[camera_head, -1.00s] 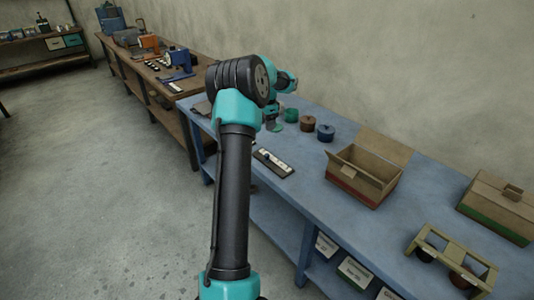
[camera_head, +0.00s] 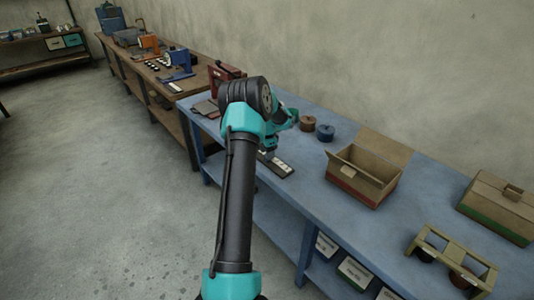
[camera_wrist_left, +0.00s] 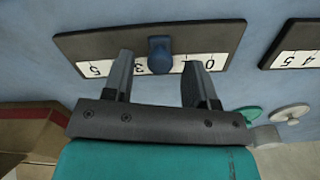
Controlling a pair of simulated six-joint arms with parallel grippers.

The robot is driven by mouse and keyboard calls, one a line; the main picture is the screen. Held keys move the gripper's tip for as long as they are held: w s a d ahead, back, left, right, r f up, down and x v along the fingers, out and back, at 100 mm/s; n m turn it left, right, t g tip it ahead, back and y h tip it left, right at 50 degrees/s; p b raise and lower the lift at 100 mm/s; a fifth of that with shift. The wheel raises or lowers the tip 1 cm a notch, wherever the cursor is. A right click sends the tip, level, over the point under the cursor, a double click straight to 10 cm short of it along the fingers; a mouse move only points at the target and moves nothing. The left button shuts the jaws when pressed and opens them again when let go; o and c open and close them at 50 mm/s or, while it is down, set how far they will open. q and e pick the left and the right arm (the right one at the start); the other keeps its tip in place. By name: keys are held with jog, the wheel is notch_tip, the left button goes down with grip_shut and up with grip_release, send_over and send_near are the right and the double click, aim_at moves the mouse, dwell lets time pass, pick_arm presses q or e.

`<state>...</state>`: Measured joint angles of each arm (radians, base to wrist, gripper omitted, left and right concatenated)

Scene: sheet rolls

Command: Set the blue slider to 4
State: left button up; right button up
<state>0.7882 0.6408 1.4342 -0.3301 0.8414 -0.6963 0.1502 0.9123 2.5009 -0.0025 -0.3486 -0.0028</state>
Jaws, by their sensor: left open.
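In the left wrist view, a dark slider board with a white number strip (camera_wrist_left: 211,63) lies on the blue bench. Its blue slider knob (camera_wrist_left: 160,52) stands beside the 3, with 0 toward the right end and 5 toward the left. The digits appear upside down. My left gripper (camera_wrist_left: 159,62) is open, one finger on each side of the knob with visible gaps. I cannot tell its exact height over the board. In the head view, a slider board (camera_head: 276,165) shows partly behind my left wrist, which hides the gripper. My right gripper is not in view.
A second number strip (camera_wrist_left: 297,59) lies close by at the right. A green disc (camera_wrist_left: 246,115) and grey round parts (camera_wrist_left: 290,112) are near it. An open cardboard box (camera_head: 357,184) and brown (camera_head: 307,124) and blue (camera_head: 326,132) round pots stand on the bench (camera_head: 420,190).

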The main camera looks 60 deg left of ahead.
pick_arm(q)
jog(key=shift+f, duration=0.2)
grip_shut()
dwell(0.4)
